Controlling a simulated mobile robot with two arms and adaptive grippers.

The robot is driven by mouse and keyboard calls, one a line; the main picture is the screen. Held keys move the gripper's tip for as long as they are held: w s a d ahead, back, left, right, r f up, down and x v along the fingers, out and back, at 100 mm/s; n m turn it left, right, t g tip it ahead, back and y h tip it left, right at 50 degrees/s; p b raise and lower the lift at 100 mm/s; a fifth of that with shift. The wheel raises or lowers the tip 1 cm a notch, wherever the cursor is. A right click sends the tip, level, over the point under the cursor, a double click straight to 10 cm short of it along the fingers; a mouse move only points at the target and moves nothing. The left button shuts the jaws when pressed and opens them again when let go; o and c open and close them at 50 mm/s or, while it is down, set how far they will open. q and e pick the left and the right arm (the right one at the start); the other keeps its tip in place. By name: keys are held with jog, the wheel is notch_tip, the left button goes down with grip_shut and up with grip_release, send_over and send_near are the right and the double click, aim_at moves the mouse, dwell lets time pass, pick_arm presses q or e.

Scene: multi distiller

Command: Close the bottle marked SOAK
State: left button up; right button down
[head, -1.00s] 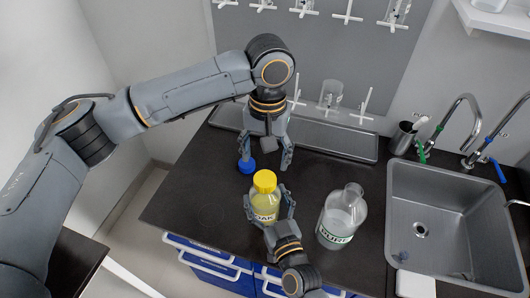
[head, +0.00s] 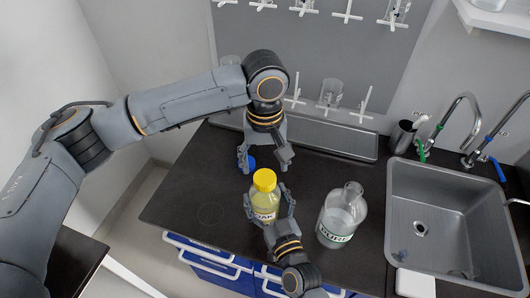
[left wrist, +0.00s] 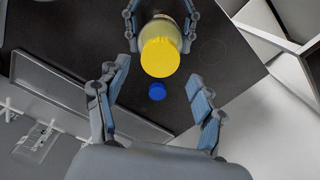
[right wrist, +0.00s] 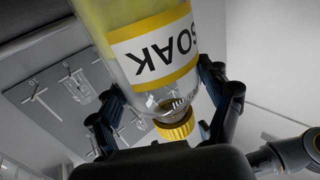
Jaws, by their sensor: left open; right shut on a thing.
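The SOAK bottle (head: 263,207) stands upright with pale yellow liquid and a yellow cap (head: 265,179) on its neck. My right gripper (head: 269,203) is shut around its body. The right wrist view shows the SOAK label (right wrist: 155,52) upside down and the ribbed yellow cap (right wrist: 176,128) on the neck. My left gripper (head: 265,164) is open and empty, behind the bottle. In the left wrist view, the yellow cap (left wrist: 160,56) shows beyond my left fingertips (left wrist: 158,76), apart from them.
A blue cap (head: 250,163) lies on the dark counter by a left finger, partly hidden; it shows whole in the left wrist view (left wrist: 157,91). The uncapped PURE bottle (head: 340,218) stands to the right. A sink (head: 428,262) lies beyond it. A drain tray (head: 335,139) runs along the back.

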aim_at(265, 177)
pick_arm(q)
jog(key=shift+f, duration=2.5)
jog(key=c, duration=1.2)
jog(key=m, duration=1.8)
jog(key=o, duration=1.4)
jog(key=shift+c, duration=0.2)
